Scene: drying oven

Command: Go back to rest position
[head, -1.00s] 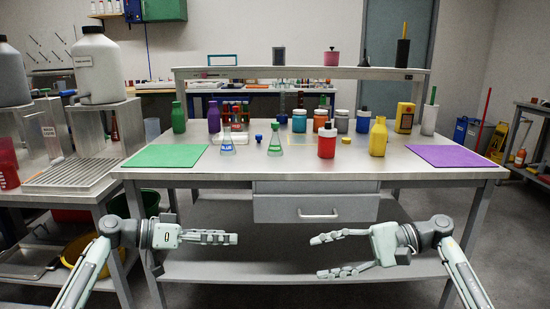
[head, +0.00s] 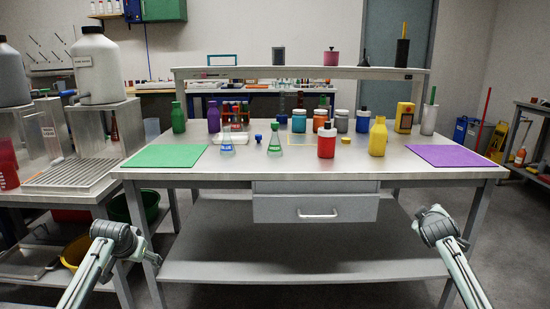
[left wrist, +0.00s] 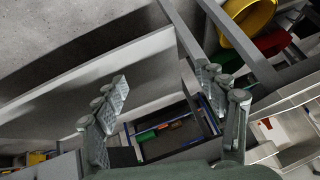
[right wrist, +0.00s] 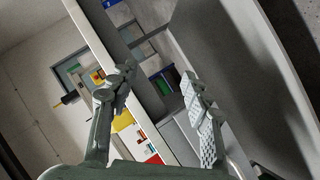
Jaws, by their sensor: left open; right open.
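My left gripper (left wrist: 170,105) shows in the left wrist view with its two fingers spread apart and nothing between them. My right gripper (right wrist: 160,105) shows in the right wrist view, also open and empty. In the head view both arms are folded low in front of the table, one at the lower left and one at the lower right. Their grippers are hidden in the head view.
The steel workbench (head: 225,177) stands ahead, with a green mat (head: 165,156), a purple mat (head: 455,156) and several bottles and flasks. Its lower shelf (head: 300,270) is bare. A sink stand (head: 75,180) is at the left, with a yellow bowl (head: 74,254) beneath.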

